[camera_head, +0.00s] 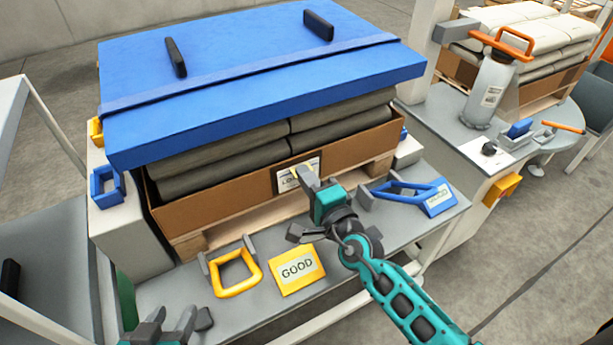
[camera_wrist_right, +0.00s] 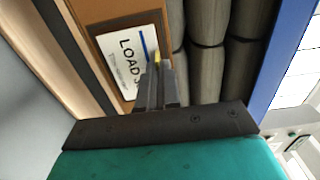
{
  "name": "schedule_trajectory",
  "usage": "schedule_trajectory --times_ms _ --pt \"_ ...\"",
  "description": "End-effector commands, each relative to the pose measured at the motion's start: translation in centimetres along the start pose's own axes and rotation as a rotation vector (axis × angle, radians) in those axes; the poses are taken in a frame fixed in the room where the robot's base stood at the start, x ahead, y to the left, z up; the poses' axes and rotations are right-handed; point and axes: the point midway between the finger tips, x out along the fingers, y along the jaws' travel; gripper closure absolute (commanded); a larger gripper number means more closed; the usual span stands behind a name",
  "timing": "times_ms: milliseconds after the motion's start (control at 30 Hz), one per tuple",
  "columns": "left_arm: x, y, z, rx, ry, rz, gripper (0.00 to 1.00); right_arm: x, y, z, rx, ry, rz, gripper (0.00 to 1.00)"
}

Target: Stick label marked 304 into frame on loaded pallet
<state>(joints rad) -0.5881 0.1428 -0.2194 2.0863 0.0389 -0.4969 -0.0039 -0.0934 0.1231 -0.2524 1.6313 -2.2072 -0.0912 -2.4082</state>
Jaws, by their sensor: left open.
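The loaded pallet's brown collar (camera_head: 225,197) carries a dark-edged frame (camera_head: 276,183) on its front, with a white card (camera_head: 287,181) in it. In the right wrist view the card (camera_wrist_right: 122,62) reads "LOAD S…" and has a blue stripe; no number 304 is readable. My right gripper (camera_head: 303,178) is right in front of the card. Its fingers (camera_wrist_right: 160,75) are close together on a small yellow piece (camera_wrist_right: 158,57), apparently the label's tab; most of it is hidden. My left gripper (camera_head: 180,322) is open and empty at the bottom left, low before the grey bench.
A blue lid (camera_head: 260,70) covers grey sacks (camera_head: 220,150) above the collar. On the grey bench (camera_head: 340,262) are a yellow handle (camera_head: 235,290), a yellow "GOOD" sign (camera_head: 297,270), and a blue handle (camera_head: 405,188) with a blue sign (camera_head: 438,198). A second sack pallet stands back right.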

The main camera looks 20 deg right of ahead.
Motion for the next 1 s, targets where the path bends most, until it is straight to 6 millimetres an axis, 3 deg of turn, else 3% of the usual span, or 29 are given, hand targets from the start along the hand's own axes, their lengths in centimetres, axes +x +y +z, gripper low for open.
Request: schedule_trajectory --times_ms 1000 --pt "-0.04 -0.17 0.20 0.007 -0.006 -0.001 0.51 0.69 0.02 0.04 0.001 0.000 0.000 1.00"
